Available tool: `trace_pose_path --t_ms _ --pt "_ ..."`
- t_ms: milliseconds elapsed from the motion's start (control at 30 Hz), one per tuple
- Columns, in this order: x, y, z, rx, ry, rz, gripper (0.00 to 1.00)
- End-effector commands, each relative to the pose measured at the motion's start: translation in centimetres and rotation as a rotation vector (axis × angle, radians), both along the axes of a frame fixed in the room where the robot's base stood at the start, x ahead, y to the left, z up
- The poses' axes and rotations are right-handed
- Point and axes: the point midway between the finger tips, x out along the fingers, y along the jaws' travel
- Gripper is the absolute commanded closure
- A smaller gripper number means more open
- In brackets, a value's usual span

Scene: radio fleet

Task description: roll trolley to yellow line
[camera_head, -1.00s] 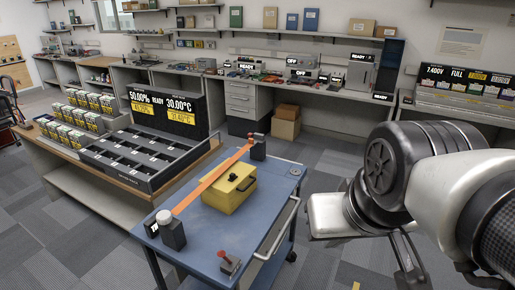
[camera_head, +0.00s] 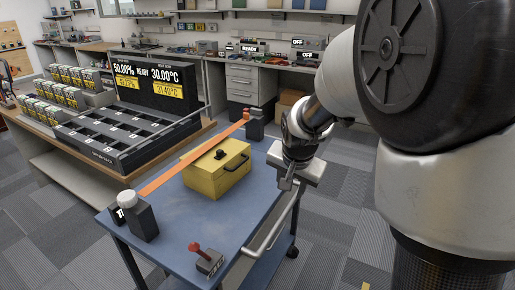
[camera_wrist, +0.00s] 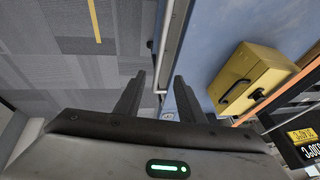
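The trolley (camera_head: 185,235) has a blue top and a silver handle rail (camera_head: 275,222) on its right side. My gripper (camera_head: 287,182) is over the trolley's right edge, by the handle. In the wrist view my gripper (camera_wrist: 157,85) has its fingers apart, with the handle rail (camera_wrist: 161,68) showing between them; contact cannot be told. The yellow line (camera_wrist: 94,20) lies on the carpet, beside the trolley.
A wooden bench (camera_head: 100,174) with a black battery rack (camera_head: 120,135) and display stands left of the trolley. A long workbench (camera_head: 215,85) runs along the back. Grey carpet (camera_head: 335,215) is open right of the trolley. A red-handled switch (camera_head: 208,260) sits at the trolley's near corner.

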Motion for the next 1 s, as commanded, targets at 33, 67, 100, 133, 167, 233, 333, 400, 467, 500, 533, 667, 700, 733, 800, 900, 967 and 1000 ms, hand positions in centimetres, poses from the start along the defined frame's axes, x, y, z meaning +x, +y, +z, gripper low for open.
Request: trace_pose_path --t_ms 33,67,100,133,167,233,333,400,467,500,533,667,700,733,800,900,967,1000 --pt "0.5 0.0 -1.0 -0.001 0.001 -0.010 0.64" --pt "0.6 0.0 -1.2 -0.001 0.000 -0.014 0.64" --pt "0.8 0.0 -1.5 -0.001 0.000 -0.017 0.64" --pt "0.9 0.0 -1.6 -0.001 -0.001 -0.018 0.64" --pt "1.0 0.0 -1.8 -0.001 -0.001 -0.019 0.64" --pt "1.3 -0.1 -2.6 -0.001 0.001 -0.020 0.64" --pt "2.0 -0.3 -4.4 -0.002 0.004 -0.020 0.64" --pt "2.6 -0.3 -5.8 -0.001 0.004 -0.019 0.64" --pt "3.1 -0.5 -7.0 -0.002 0.004 -0.021 0.64" --pt "3.5 -0.5 -7.8 -0.002 0.004 -0.020 0.64" --pt "3.8 -0.6 -8.4 -0.002 0.003 -0.019 0.64" --pt "5.0 -0.7 -11.0 -0.001 0.003 -0.020 0.64" --pt "5.3 -0.8 -11.8 -0.001 0.003 -0.020 0.64" --pt "5.6 -0.8 -12.3 -0.001 0.004 -0.019 0.64" --pt "6.2 -0.9 -13.6 -0.001 0.003 -0.018 0.64" --pt "6.9 -1.0 -15.0 -0.001 0.001 -0.018 0.64" --pt "7.2 -1.0 -15.7 -0.001 0.001 -0.017 0.64" --pt "7.4 -1.0 -16.0 -0.001 0.001 -0.017 0.64"
